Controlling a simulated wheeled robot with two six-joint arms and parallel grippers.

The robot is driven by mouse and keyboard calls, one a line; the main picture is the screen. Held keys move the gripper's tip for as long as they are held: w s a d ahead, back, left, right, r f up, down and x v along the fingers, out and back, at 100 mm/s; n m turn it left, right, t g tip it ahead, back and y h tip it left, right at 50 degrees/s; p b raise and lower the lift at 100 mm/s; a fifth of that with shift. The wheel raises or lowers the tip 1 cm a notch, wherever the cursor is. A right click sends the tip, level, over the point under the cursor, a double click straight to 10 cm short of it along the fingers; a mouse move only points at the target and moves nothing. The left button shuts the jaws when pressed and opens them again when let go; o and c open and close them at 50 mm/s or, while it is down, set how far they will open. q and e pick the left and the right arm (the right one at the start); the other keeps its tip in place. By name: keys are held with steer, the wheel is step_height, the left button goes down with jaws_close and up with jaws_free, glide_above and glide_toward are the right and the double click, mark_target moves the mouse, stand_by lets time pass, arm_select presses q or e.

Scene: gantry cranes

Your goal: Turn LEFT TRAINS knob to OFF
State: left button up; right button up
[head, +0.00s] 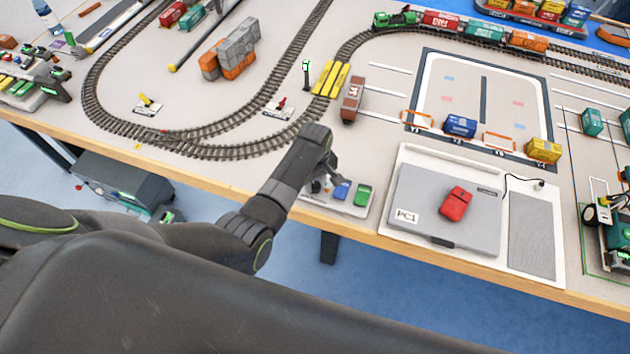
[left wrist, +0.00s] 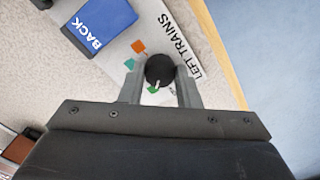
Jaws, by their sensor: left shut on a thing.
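The LEFT TRAINS knob (left wrist: 160,70) is round and black with a white pointer mark. In the left wrist view it sits between the two fingers of my left gripper (left wrist: 162,84), which is shut on it. The white mark points toward the gripper, near a green patch. Orange and teal patches lie beside the knob on the light panel (left wrist: 118,52), and the label LEFT TRAINS runs along its edge. In the head view my left gripper (head: 325,182) reaches down to the control panel (head: 347,207) at the table's front edge and hides the knob. My right gripper is not in view.
A blue BACK block (left wrist: 98,28) stands close to the knob; in the head view a blue block (head: 342,190) and a green block (head: 363,195) stand on the panel. Train tracks (head: 225,152) curve behind.

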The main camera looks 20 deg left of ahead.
mark_target(315, 185)
arm_select(q)
steer(key=shift+r, duration=0.1)
steer(key=shift+n+p, duration=0.5)
steer(key=shift+n, duration=0.2)
steer(key=shift+n+p, duration=0.6)
steer(key=shift+n, duration=0.5)
steer(key=shift+n+p, duration=0.7)
steer(key=shift+n, duration=1.3)
steer(key=o, duration=1)
steer(key=shift+c, duration=0.2)
step_height(315, 185, up, 17)
steer(key=shift+r, duration=0.15)
